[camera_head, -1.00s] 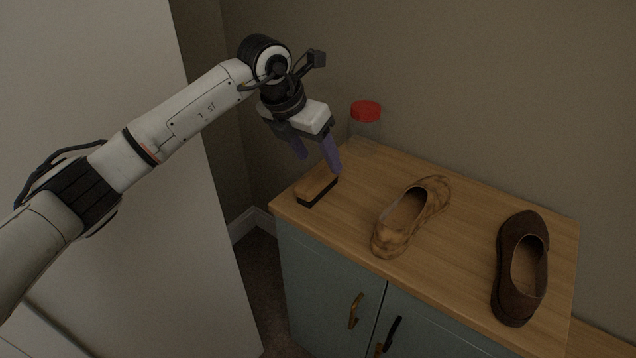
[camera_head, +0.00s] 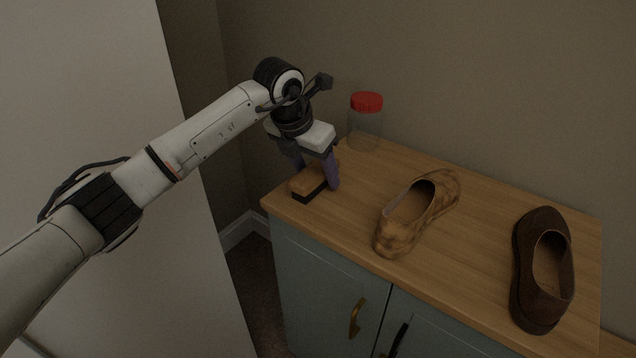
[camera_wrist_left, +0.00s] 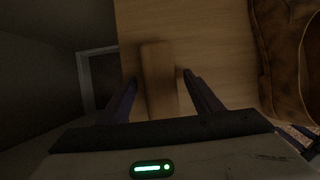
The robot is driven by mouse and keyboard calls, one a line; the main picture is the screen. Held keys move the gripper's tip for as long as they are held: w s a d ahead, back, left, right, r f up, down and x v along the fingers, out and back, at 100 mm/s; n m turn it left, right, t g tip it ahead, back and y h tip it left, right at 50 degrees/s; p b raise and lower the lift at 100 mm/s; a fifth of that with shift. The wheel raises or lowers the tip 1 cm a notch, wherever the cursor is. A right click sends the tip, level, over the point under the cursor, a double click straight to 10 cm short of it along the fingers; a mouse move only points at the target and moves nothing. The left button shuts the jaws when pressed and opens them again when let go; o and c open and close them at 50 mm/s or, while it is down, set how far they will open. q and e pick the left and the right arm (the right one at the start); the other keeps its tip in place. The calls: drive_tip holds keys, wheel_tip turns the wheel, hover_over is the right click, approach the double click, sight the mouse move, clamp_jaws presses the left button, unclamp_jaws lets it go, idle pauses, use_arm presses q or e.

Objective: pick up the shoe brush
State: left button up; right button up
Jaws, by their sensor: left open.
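The shoe brush (camera_head: 311,183) has a wooden back and a dark bristle side, and lies on the left end of the cabinet top. My left gripper (camera_head: 317,178) is lowered over it with its purple fingers on either side. In the left wrist view the brush (camera_wrist_left: 158,80) lies lengthwise between the two open fingers (camera_wrist_left: 160,85), with a visible gap at the right finger. Whether the left finger touches it cannot be told. My right gripper is not in view.
A tan patterned shoe (camera_head: 417,213) lies right of the brush, and a dark brown shoe (camera_head: 541,270) lies farther right. A clear jar with a red lid (camera_head: 367,103) stands behind by the wall. The wooden cabinet top (camera_head: 470,250) ends just left of the brush.

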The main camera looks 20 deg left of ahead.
sight(315, 168)
use_arm(q)
drive_tip(key=shift+r, duration=0.15)
drive_tip(key=shift+s, duration=0.1)
drive_tip(key=shift+f, duration=0.25)
idle(0.4)
drive_tip(key=c, duration=1.2)
wheel_tip(315, 168, up, 11)
drive_tip(key=shift+f, duration=0.2)
